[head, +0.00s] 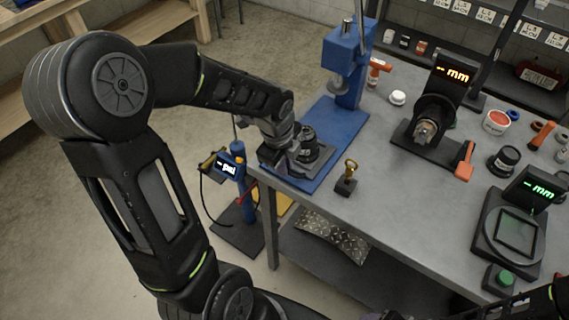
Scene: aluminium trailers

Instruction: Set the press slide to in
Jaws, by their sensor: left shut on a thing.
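The blue press (346,58) stands at the table's back left, its ram pointing down over a long blue base plate (332,118). The dark press slide (318,165) sits at the near left end of that plate, apart from the ram. A round black part (308,137) stands on the slide. My left gripper (286,160) reaches in from the left and is shut at the slide's left side. Its fingertips are partly hidden, so the exact grip is hard to see. Part of my right arm shows at the bottom right; its gripper is out of view.
A small block with a brass-coloured handle (347,176) stands right of the slide. A dark gauge reading "mm" (436,115) and a second display unit (515,225) stand farther right. A blue pump with a display (228,168) stands on the floor left of the table (407,200).

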